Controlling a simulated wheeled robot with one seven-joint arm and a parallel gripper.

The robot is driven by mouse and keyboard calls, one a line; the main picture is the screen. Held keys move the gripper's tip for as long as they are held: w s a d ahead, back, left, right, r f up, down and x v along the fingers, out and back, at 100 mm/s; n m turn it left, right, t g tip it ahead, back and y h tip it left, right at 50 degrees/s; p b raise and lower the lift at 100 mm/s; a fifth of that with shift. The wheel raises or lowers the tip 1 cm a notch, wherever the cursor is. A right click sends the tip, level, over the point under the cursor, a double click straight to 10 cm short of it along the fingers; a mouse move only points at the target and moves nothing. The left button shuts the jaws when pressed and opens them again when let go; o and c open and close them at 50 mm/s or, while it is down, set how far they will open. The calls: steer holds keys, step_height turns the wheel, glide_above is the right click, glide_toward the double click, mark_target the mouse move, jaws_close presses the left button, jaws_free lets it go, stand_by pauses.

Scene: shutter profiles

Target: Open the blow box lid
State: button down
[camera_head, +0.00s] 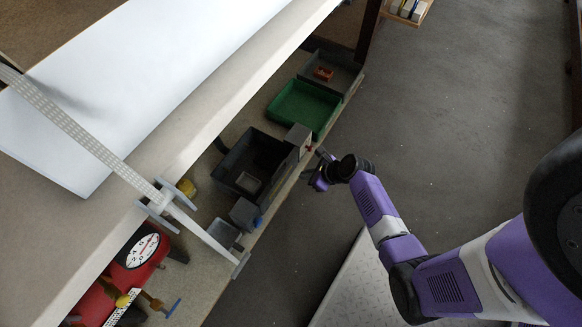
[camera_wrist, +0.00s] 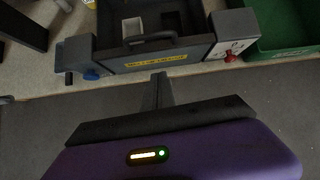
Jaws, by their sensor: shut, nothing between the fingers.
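The blow box (camera_head: 232,181) is a dark grey box on the lower shelf. In the wrist view its front (camera_wrist: 150,63) carries a yellow label and a dark handle (camera_wrist: 150,40). I look down into a dark interior with a pale square part in it; I cannot make out a separate lid. My gripper (camera_head: 318,172) is off the shelf's front edge, to the right of the box in the head view. In the wrist view its fingers (camera_wrist: 161,78) are together and empty, pointing at the box front just below the label, apparently without touching it.
Grey blocks flank the box, one with a red knob (camera_wrist: 230,57), one with a blue knob (camera_wrist: 92,74). A green tray (camera_head: 300,108) and a grey tray (camera_head: 345,72) stand farther back. A red gauge device (camera_head: 142,250) is at lower left. The floor beside the shelf is clear.

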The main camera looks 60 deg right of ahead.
mark_target(280, 172)
steer(key=shift+m, duration=0.3)
steer(key=w+f+b, duration=0.1)
steer(key=w, duration=0.1)
steer(key=w+f+b, duration=0.2)
steer(key=w, duration=0.1)
steer(key=w+f+b, duration=0.2)
steer(key=shift+w+a+f, duration=0.25)
steer(key=shift+w, duration=0.05)
steer(key=shift+w+r, duration=0.25)
steer(key=shift+r, duration=0.15)
